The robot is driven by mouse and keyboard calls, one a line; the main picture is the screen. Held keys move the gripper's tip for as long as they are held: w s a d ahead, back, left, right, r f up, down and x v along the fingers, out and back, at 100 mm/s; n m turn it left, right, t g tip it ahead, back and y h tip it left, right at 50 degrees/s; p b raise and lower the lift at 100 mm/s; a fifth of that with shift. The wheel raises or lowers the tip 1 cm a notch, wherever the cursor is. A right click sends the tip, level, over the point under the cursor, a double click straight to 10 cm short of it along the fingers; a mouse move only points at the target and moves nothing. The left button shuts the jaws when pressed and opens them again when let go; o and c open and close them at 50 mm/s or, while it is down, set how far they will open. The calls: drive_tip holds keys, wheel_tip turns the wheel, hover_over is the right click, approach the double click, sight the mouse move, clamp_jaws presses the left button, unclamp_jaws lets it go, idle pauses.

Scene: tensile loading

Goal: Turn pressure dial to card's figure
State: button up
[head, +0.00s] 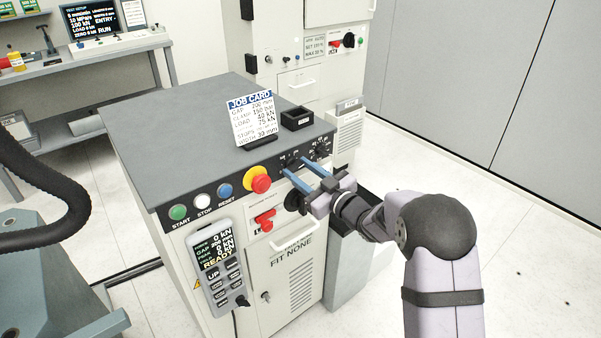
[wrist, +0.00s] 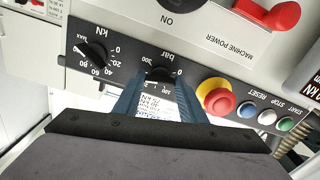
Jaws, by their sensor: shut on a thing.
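The pressure dial (wrist: 160,73) is a black knob marked bar on the dark slanted panel, with 0 and 300 at the ends of its scale. My gripper (wrist: 161,84) is shut on the dial, one blue finger on each side. In the head view my gripper (head: 294,166) reaches the panel from the right. The dial's pointer and part of its scale are hidden, so its setting cannot be read. The job card (head: 252,119) stands on the cabinet top and appears to read CLAMP 150 bar; some lines are blurred.
A kN dial (wrist: 92,52) sits beside the pressure dial. A red emergency button (head: 260,182) on a yellow base is on its other side. A black box (head: 297,119) stands near the card.

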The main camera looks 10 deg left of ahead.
drive_tip(key=n+b, duration=0.4)
drive_tip(key=b, duration=0.1)
drive_tip(key=shift+f+b, duration=0.3)
drive_tip(key=shift+f, duration=0.05)
drive_tip(key=n+b, duration=0.9)
drive_tip(key=b, duration=0.1)
drive_tip(key=shift+r+n+b, duration=0.2)
drive_tip(key=shift+n+b, duration=0.95)
drive_tip(key=shift+n, duration=0.05)
drive_tip(key=shift+r, duration=0.1)
drive_tip(key=o, duration=1.1)
drive_tip(key=shift+c, duration=0.2)
drive_tip(key=shift+s+d, duration=0.1)
drive_tip(key=v, duration=0.7)
drive_tip(key=shift+b, duration=0.3)
